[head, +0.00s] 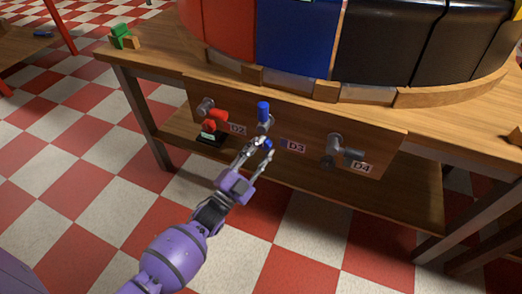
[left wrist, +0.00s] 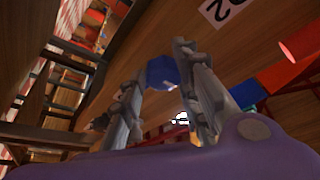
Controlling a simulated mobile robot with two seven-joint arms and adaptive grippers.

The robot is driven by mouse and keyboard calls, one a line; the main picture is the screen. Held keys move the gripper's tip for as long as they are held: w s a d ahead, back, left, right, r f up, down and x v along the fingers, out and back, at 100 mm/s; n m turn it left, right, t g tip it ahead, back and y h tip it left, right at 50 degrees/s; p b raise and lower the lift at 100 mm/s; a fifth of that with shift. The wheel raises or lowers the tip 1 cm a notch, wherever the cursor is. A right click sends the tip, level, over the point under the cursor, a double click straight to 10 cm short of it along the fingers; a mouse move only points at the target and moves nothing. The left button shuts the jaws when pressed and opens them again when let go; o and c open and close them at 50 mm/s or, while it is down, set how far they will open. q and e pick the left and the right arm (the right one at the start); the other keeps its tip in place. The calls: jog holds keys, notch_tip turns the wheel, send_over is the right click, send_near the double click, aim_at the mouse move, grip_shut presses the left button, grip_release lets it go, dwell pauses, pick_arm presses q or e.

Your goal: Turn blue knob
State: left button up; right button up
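The blue knob (head: 263,110) is on the wooden front panel between the labels D2 and D3. One blue piece stands upright above its grey fitting, and a second blue end (head: 268,144) shows lower down. My left gripper (head: 262,148) reaches up to the knob from below, its two fingers apart around the lower blue end. In the left wrist view a blue faceted end (left wrist: 163,72) shows between the fingertips; I cannot tell whether they touch it. My right gripper is not in view.
A red knob (head: 217,115) sits left on the panel, a dark grey knob (head: 350,154) right. Labels D2 (head: 237,129), D3 (head: 296,147) and D4 (head: 361,168) mark the panel (head: 385,140). Green and wooden blocks (head: 121,37) lie at the tabletop's left end. A shelf runs below.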

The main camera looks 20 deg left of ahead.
pick_arm(q)
jog(key=shift+d+f, duration=0.1)
jog(key=shift+f, duration=0.05)
jog(key=c, duration=0.5)
jog(key=shift+s, duration=0.1)
